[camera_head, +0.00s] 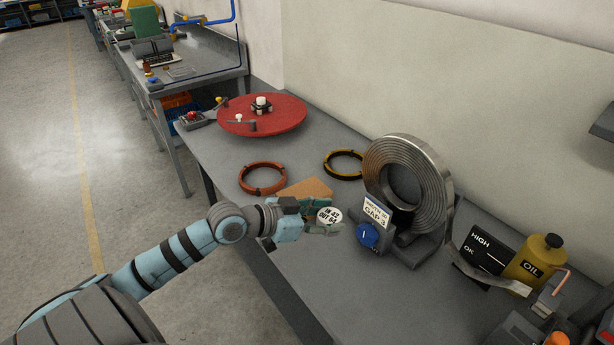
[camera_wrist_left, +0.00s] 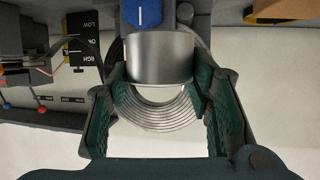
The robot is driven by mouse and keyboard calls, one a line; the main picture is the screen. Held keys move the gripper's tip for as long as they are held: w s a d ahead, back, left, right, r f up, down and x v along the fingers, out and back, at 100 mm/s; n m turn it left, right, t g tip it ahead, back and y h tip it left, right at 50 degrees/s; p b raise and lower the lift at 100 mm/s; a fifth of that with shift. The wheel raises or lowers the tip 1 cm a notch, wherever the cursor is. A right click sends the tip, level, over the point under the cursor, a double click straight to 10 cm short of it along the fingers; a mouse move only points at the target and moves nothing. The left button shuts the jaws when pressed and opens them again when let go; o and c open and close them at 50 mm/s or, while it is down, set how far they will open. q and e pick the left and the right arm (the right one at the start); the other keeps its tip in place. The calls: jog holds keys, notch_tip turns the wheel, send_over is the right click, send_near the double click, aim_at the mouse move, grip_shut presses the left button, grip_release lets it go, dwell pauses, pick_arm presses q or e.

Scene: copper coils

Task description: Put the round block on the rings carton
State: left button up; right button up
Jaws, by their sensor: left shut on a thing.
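The round block (camera_head: 329,215) is a short metallic cylinder with a white, lettered top. My left gripper (camera_head: 316,229) is shut on it, and the block stands roughly upright between the fingers. In the left wrist view the block's smooth silver side (camera_wrist_left: 160,58) sits between the two green finger pads. A brown carton (camera_head: 307,187), which looks like the rings carton, lies on the bench just behind the gripper. The arm and block hide part of it. I cannot tell the block's exact height above the bench. My right gripper is not in view.
A large metal coil (camera_head: 409,180) on a stand, with a blue knob (camera_head: 367,235) in front, is close to the block's right. An orange ring (camera_head: 262,178), a yellow-black ring (camera_head: 345,164) and a red turntable (camera_head: 285,119) lie behind. An oil can (camera_head: 535,262) stands at right.

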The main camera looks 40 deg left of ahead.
pick_arm(q)
jog(key=w+a+r+n+t+y+p, duration=0.2)
jog(key=w+a+r+n+y+p, duration=0.25)
jog(key=w+a+r, duration=0.35)
notch_tip(320, 180, up, 7)
jog(key=n+g+y+p, duration=0.2)
jog(key=n+y+p, duration=0.1)
jog(key=n+y, duration=0.35)
send_over(304, 195)
jog(key=m, duration=0.1)
notch_tip(304, 195, down, 19)
jog(key=b, duration=0.2)
jog(key=shift+f+b, duration=0.2)
jog(key=shift+b, duration=0.2)
jog(key=shift+t, duration=0.3)
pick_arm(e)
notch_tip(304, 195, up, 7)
pick_arm(q)
jog(key=shift+a, duration=0.1)
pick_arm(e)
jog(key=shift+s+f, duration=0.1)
pick_arm(q)
jog(key=o, duration=1.3)
jog(key=shift+r, duration=0.1)
